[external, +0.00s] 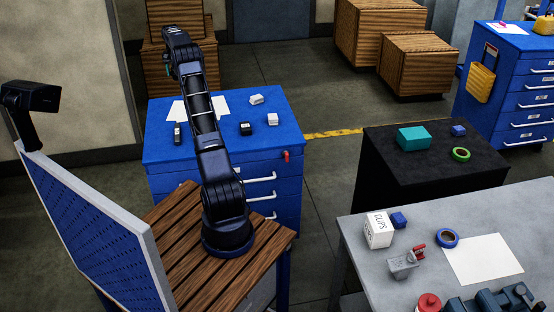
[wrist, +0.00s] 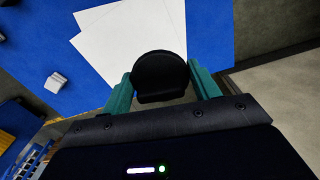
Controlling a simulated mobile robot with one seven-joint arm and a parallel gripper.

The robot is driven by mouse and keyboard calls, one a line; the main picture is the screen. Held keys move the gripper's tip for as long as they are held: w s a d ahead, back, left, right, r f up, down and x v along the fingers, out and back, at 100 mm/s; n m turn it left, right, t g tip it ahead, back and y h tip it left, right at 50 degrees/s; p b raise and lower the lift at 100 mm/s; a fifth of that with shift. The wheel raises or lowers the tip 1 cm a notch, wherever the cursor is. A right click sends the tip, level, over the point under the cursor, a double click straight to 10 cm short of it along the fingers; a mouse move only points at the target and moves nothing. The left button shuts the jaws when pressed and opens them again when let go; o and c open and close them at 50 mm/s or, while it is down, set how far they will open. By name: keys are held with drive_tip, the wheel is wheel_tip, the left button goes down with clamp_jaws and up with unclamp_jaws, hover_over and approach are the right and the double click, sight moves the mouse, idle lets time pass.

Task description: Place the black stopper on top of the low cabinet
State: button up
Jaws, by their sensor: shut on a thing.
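The black stopper (wrist: 160,76) shows in the wrist view, a dark rounded piece between the two teal fingers of my gripper (wrist: 161,70). My gripper is shut on it and holds it above the far edge of a blue drawer cabinet. In the external view my gripper (external: 168,71) is at the far left end of the raised arm, and I cannot make out the stopper there. The blue cabinet (external: 275,115) stands just beyond my base. A black low cabinet (external: 385,180) stands to the right. The pictures do not settle which is the low cabinet.
On the blue cabinet lie white paper sheets (wrist: 110,35) and several small black and white items. The black cabinet holds a teal box (external: 413,138), a green tape roll (external: 460,154) and a blue block (external: 458,130). A cluttered grey table (external: 355,235) is at front right.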

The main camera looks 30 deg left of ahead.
drive_tip(key=s+a+n, duration=0.2)
drive_tip(key=s+a, duration=0.4)
drive_tip(key=s, duration=0.3)
wheel_tip(320, 180, down, 20)
drive_tip(key=shift+w+r, duration=0.15)
drive_tip(key=o, duration=1.2)
drive_tip(key=shift+c, duration=0.2)
wheel_tip(320, 180, up, 12)
